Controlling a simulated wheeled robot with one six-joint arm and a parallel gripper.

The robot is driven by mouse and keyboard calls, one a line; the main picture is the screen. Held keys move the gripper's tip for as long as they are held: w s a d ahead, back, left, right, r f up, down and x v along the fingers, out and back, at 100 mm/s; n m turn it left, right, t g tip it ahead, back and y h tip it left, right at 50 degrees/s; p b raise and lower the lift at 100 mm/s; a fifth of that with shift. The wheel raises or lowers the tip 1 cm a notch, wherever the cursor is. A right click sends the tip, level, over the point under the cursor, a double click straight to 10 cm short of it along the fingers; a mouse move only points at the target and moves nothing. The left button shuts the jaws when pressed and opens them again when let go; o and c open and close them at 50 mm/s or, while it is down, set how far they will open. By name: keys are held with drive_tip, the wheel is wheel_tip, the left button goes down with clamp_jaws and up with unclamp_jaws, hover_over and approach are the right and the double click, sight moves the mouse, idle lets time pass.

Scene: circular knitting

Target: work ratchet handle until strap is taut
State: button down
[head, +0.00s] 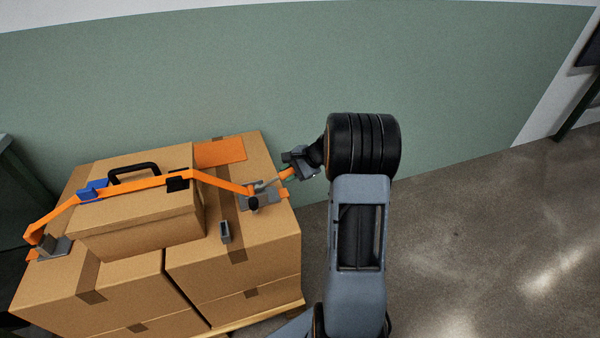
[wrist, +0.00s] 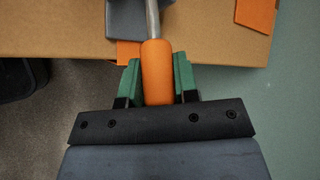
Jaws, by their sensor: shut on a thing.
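The orange strap (head: 130,186) runs from a grey anchor (head: 55,246) at the left, over the top of a box with a black handle (head: 133,170), down to the ratchet (head: 260,197) at the right. Its right stretch looks straight; its left end bends down to the anchor. The ratchet handle is a grey metal rod with an orange grip (wrist: 157,72). My gripper (wrist: 157,85) is shut on this orange grip, with green finger pads on both sides of it. In the head view my gripper (head: 297,168) is at the right of the ratchet, beyond the carton edge.
Large cardboard cartons (head: 225,295) on a pallet bear the smaller box. A small grey bracket (head: 225,232) stands on the front carton top, and an orange flat piece (head: 219,152) lies behind. A green wall (head: 250,70) is behind; floor (head: 480,230) at the right is clear.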

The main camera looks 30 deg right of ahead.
drive_tip(key=shift+f, duration=0.15)
idle(0.3)
drive_tip(key=c, duration=0.9)
unclamp_jaws()
drive_tip(key=shift+o, duration=0.2)
drive_tip(key=p+v, duration=0.2)
drive_tip(key=v, duration=1.2)
drive_tip(key=shift+d+f, duration=0.1)
drive_tip(key=shift+f, duration=0.05)
